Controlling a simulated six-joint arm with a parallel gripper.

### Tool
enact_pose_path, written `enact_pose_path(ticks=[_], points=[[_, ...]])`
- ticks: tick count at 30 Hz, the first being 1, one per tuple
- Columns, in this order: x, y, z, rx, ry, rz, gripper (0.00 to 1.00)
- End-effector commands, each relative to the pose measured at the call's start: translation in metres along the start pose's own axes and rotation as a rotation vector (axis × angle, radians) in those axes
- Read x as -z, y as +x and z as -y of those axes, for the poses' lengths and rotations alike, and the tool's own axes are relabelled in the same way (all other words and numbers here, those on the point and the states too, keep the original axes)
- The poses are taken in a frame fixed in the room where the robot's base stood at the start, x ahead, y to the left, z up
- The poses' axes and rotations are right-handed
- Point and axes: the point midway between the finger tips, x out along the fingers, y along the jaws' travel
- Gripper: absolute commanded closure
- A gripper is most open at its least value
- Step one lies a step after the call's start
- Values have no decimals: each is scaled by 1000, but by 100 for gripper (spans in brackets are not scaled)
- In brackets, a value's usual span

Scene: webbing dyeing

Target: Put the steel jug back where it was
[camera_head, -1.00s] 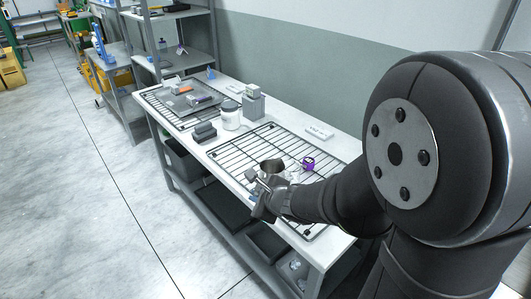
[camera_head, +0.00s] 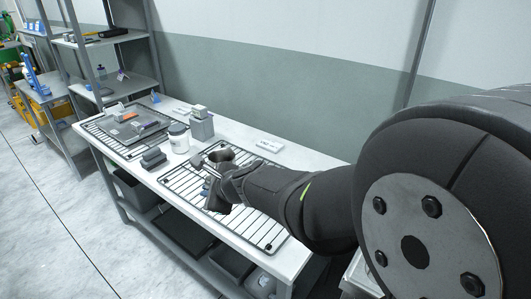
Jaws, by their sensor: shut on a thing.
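The steel jug (camera_head: 224,156) is a small open-topped grey metal vessel, over the near wire rack (camera_head: 258,232) on the white bench. My gripper (camera_head: 211,172) is at its near-left side and is shut on it. The forearm and wrist cover the lower right of the jug and much of the rack. I cannot tell whether the base of the jug touches the rack or hangs just above it.
A white jar (camera_head: 178,140), dark grey blocks (camera_head: 153,158) and stacked grey boxes (camera_head: 200,126) stand left of the rack. A white card (camera_head: 270,145) lies behind. A second rack with a grey tray (camera_head: 130,132) is at the far left.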

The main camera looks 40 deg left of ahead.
Motion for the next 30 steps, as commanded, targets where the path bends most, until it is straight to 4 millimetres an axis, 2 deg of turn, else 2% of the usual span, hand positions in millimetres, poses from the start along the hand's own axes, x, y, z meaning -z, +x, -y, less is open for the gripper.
enact_pose_path(ticks=[8,14,21,24,30], points=[[1,23,41,1,-11,14,100],[9,51,90,-1,-26,28,100],[35,89,157,-8,-52,42,100],[49,101,180,-12,-61,44,100],[69,117,208,-19,-75,46,100]])
